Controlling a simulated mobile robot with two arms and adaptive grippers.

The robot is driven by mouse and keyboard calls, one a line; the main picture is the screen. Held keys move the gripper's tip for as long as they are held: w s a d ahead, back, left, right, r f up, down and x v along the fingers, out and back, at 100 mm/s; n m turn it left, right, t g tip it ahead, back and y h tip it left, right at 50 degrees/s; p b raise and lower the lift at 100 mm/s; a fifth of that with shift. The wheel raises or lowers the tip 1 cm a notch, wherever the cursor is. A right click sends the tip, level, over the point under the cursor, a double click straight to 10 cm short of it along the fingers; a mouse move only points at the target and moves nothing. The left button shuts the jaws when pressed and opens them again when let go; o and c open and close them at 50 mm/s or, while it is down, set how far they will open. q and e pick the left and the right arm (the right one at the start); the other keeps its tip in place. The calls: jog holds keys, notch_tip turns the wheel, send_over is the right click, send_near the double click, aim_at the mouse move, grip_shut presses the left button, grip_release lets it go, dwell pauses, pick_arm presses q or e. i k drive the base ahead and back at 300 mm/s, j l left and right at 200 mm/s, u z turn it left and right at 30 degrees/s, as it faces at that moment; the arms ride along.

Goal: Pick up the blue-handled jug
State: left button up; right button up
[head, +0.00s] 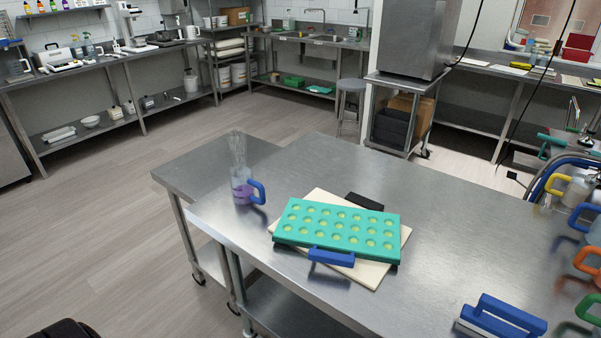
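A clear jug (239,181) with a blue handle (257,191) stands upright on the steel table, behind and left of the mould. Purple contents show in its lower part. A tall, clear, hard-to-make-out shape rises at its top. The handle points right and toward me. A second blue handle (587,222) shows among the jugs at the right edge, partly cut off. Neither gripper can be seen in the head view. A dark shape at the bottom left corner may be part of my arm.
A teal mould (340,229) with yellow-green cavities lies on a cream board (367,271). A blue-handled scraper (502,317) lies at the front right. Jugs with yellow (557,184), orange (587,261) and green handles crowd the right edge. The steel table (300,165) is bare around the jug.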

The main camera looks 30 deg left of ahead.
aim_at(243, 186)
jog(key=j+z, duration=0.15)
jog(key=j, duration=0.35)
jog(key=j+z, duration=0.1)
jog(key=j, duration=0.4)
jog(key=k+j+z, duration=0.15)
jog(key=j, duration=0.3)
jog(key=j+z, duration=0.15)
jog(key=j, duration=0.35)
jog(key=k+j+z, duration=0.1)
jog(key=j, duration=0.4)
jog(key=k+j+z, duration=0.15)
jog(key=j, duration=0.3)
